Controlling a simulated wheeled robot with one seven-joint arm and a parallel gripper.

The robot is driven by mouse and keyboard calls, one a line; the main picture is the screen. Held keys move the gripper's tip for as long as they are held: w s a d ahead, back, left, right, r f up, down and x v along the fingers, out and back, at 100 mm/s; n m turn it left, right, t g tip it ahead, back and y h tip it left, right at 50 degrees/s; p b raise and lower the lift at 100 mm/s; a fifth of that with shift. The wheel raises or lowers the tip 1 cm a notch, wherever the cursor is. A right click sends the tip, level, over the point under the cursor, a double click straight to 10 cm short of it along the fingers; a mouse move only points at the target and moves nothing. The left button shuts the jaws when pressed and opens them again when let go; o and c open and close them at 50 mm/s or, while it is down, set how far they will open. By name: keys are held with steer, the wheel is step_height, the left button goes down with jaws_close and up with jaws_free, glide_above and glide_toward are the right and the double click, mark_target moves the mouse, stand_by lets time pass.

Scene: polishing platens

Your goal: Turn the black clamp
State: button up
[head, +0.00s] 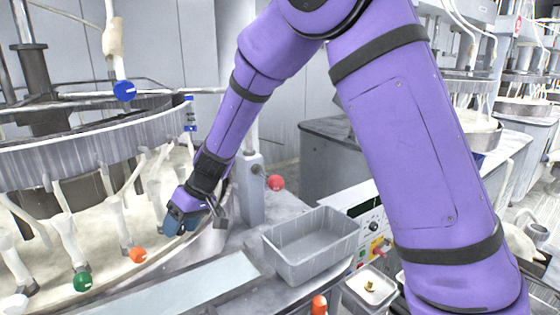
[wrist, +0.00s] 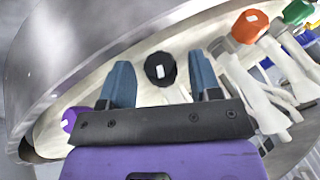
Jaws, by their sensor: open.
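The black clamp (wrist: 160,68) is a round dark knob with a small white mark. In the wrist view it sits just beyond and between the tips of my gripper's two blue fingers. My gripper (wrist: 163,78) is open, with one finger on each side of the knob and clear space around it. I cannot tell whether the fingers touch it. In the head view my gripper (head: 180,220) reaches down at the rim of the large round platen (head: 150,280), and the black clamp is hidden there.
Other knobs are close by: purple (wrist: 70,119), orange (wrist: 249,27) and green (wrist: 297,11). In the head view a red knob (head: 275,183) stands right of my gripper. A grey bin (head: 310,245) sits on the bench. A ring-shaped frame (head: 80,160) hangs above the platen.

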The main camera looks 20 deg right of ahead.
steer(key=v, duration=1.2)
steer(key=s+d+r+m+t+h, duration=0.1)
steer(key=s+d+r, duration=0.3)
steer(key=s+d, duration=0.2)
steer(key=s+d+r+m+t+h, duration=0.1)
steer(key=s+d+r+m, duration=0.1)
steer(key=s+d+r, duration=0.2)
steer(key=shift+s+d+r+h, duration=0.35)
steer(key=shift+s+d, duration=1.25)
steer(key=shift+s, duration=0.45)
steer(key=w+a+f+n, duration=0.2)
steer(key=w+a+f, duration=0.3)
steer(key=a, duration=0.4)
steer(key=w+a+f+n, duration=0.2)
steer(key=w+a+f, duration=0.2)
steer(key=w+a, duration=0.4)
steer(key=shift+t+h, duration=0.3)
steer(key=shift+h, duration=0.05)
steer(key=x, duration=0.7)
steer(key=s+x, duration=0.1)
steer(key=x, duration=0.2)
steer(key=shift+a+f, duration=0.25)
steer(key=shift+a, duration=0.2)
steer(key=shift+c, duration=0.4)
